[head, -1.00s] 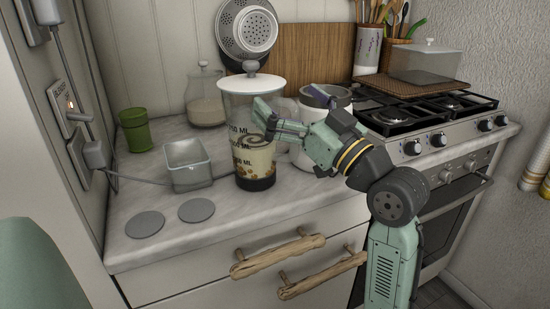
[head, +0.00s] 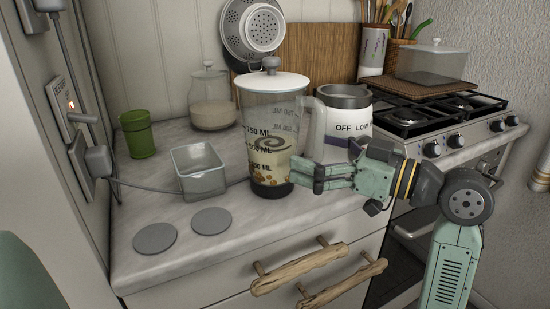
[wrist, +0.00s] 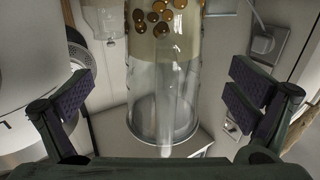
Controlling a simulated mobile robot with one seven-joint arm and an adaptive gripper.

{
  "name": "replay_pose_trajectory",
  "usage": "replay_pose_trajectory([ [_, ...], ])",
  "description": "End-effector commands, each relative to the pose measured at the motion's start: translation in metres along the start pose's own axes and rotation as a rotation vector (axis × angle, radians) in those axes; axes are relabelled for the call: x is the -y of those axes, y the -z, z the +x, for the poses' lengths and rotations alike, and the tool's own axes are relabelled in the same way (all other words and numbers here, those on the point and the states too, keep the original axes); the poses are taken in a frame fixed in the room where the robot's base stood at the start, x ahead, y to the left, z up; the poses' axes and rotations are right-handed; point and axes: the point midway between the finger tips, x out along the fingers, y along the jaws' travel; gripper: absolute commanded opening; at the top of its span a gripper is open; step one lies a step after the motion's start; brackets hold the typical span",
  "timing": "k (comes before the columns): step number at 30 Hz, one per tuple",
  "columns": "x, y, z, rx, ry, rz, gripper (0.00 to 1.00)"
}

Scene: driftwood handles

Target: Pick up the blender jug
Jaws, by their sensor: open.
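The blender jug (head: 262,125) stands upright on the counter. It is clear with dark volume marks and a white lid (head: 271,80), and holds a creamy layer with brown pieces over a dark bottom. My gripper (head: 303,176) is at the lower right of the jug in the head view, open. In the wrist view the jug (wrist: 163,80) appears upside down between the spread fingers of my gripper (wrist: 160,92), with a visible gap on each side. Whether the fingers reach fully around it is not clear. The white blender base (head: 345,105), marked OFF and LOW, stands behind my gripper.
A grey open container (head: 200,172) is left of the jug, with a green cup (head: 138,135) and a lidded glass jar (head: 211,102) behind. Two grey discs (head: 155,238) lie at the front left. The stove (head: 445,115) is at the right. Wooden drawer handles (head: 298,268) protrude below.

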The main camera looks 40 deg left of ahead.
Motion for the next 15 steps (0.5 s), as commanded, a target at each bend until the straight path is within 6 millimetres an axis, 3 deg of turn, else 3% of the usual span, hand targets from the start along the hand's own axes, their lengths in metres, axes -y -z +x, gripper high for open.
replay_pose_trajectory([
  [10, 0.006, -0.002, 0.044, 0.0, 0.001, 0.001, 1.0],
  [15, 0.005, -0.003, 0.054, -0.001, -0.001, 0.0, 1.0],
])
